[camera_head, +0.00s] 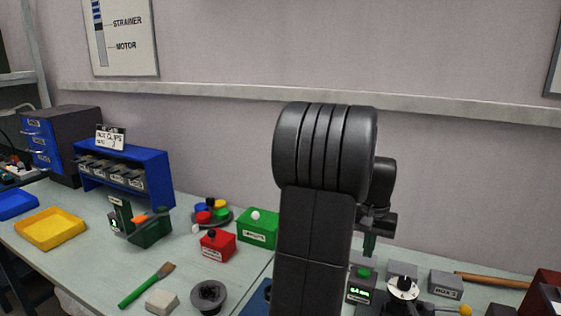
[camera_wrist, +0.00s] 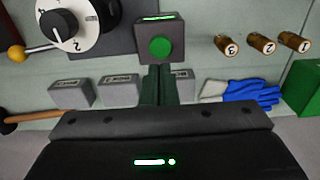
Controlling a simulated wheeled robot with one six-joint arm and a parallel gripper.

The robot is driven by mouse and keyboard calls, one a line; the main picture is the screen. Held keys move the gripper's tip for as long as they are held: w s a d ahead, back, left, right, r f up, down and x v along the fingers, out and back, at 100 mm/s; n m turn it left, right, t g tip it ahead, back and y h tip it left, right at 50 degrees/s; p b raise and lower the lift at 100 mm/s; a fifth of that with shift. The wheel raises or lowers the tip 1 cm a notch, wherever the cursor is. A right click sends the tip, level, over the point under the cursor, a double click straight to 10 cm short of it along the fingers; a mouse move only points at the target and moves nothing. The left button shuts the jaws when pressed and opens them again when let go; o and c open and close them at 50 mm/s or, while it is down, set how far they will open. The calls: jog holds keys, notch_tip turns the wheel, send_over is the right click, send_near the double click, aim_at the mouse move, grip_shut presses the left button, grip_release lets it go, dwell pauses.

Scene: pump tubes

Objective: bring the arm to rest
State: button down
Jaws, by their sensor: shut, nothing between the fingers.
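My gripper (camera_head: 369,246) hangs with its dark green fingers pointing down, above the bench at the right of the head view. My own arm stands in front and hides part of the wrist. In the wrist view the fingers (camera_wrist: 158,72) are together and empty. Their tips appear close to a grey box (camera_wrist: 160,18) with a round green button (camera_wrist: 160,49). The same box shows in the head view (camera_head: 361,293) with a lit green display. I cannot tell whether the fingers touch it.
A dial unit (camera_head: 403,289) and a grey block (camera_head: 445,284) stand right of the button box. The air above the bench looks free.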

jog(key=f+b, duration=0.1)
jog(key=b, duration=0.2)
jog(key=shift+s+a, duration=0.1)
notch_tip(320, 180, up, 10)
jog(key=p, duration=0.1)
jog(key=shift+r, duration=0.15)
jog(key=shift+s+a, duration=0.1)
notch_tip(320, 180, down, 9)
jog(key=shift+f, duration=0.2)
jog(key=shift+p, duration=1.1)
jog(key=shift+f+p, duration=0.1)
jog(key=shift+p, duration=0.55)
jog(key=shift+f, duration=0.1)
